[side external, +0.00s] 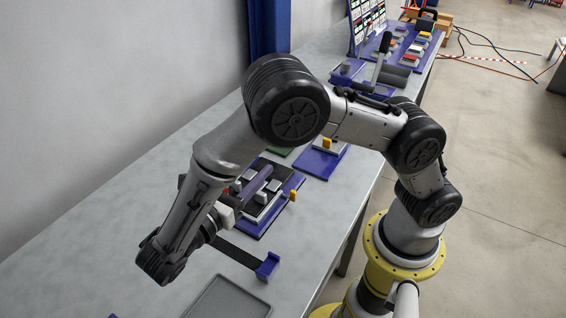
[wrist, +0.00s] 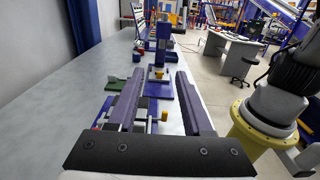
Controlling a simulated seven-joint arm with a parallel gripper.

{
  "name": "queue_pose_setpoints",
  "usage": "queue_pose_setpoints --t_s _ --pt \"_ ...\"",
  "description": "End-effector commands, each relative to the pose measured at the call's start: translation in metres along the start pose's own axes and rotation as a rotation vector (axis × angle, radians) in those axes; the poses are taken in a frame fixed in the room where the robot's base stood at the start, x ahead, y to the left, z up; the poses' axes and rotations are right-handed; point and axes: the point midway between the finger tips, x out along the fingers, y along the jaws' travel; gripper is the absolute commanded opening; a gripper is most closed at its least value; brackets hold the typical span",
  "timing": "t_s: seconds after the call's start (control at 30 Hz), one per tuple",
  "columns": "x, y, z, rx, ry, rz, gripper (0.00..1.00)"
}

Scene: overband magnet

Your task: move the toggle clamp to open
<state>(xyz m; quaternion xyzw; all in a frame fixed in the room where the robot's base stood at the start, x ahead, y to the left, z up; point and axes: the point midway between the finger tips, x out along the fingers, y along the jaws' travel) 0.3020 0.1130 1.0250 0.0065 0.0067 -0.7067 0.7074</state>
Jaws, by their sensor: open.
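I cannot tell for certain which fixture is the toggle clamp. A blue plate with an orange-yellow knob (side external: 327,143) lies on the bench beyond my gripper; in the wrist view the knob (wrist: 158,75) shows between my fingers. An upright lever with a black grip (side external: 384,44) stands on a blue base farther along the bench. My gripper (wrist: 158,73) is open and empty, its two long purple-grey fingers pointing along the bench. In the side view my gripper (side external: 262,174) shows over a nearer blue fixture with another orange knob (side external: 293,195), partly hidden by my arm.
The grey bench (side external: 110,225) is clear along its wall side. A blue column (side external: 270,25) stands by the wall. A panel (side external: 367,20) and several small parts are at the far end.

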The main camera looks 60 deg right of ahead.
Motion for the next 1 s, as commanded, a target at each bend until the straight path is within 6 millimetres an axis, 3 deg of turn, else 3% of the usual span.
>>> queue_pose_setpoints --t_s 0.2,0.4,1.0 --pt "0.013 -0.037 0.018 0.001 0.001 0.001 0.5" --pt "0.02 -0.055 0.026 0.001 0.001 0.0 0.5" --pt "0.021 -0.058 0.028 0.001 0.001 -0.001 0.5"
